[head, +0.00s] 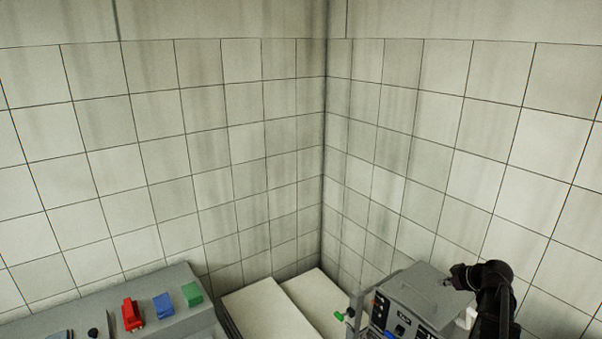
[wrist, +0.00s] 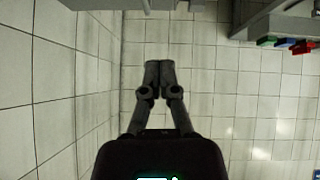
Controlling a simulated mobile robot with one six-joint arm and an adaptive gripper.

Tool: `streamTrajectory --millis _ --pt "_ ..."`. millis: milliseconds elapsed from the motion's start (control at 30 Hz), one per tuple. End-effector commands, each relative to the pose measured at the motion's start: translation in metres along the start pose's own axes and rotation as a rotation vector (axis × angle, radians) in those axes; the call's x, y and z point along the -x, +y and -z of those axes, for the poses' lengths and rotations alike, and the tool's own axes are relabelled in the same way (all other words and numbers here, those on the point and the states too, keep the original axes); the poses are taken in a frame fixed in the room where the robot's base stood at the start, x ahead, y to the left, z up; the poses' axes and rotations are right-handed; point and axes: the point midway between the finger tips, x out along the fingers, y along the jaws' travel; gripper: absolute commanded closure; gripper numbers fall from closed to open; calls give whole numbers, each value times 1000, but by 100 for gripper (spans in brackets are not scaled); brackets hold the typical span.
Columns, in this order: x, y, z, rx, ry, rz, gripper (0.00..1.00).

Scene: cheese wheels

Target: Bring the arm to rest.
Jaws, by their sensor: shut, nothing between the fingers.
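My gripper (wrist: 159,68) shows in the middle of the wrist view. Its two dark fingers lie together with nothing between them. Pale floor tiles show behind it, and nothing touches the fingertips. My black arm (head: 492,290) shows at the lower right of the head view, in front of or beside a grey machine. Where the fingertips lie in the head view is hard to tell.
A grey console (head: 120,300) at lower left carries red (head: 132,315), blue (head: 163,305) and green (head: 192,294) parts. Pale slabs (head: 268,312) stand in the corner. A grey machine (head: 420,295) with knobs is close to my arm. Tiled walls (head: 240,150) rise behind.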

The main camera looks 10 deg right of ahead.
Motion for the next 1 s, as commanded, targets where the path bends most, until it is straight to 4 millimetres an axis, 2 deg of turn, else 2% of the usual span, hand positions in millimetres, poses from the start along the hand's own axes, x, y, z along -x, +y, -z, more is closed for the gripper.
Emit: streamTrajectory --millis 167,267,600,1000 --pt "-20 -24 -2 -27 -36 34 100" --pt "-37 -45 -4 -57 -74 61 100" --pt "-101 -142 -18 -197 -277 138 100" --pt "-153 -250 -48 -348 -536 108 100"
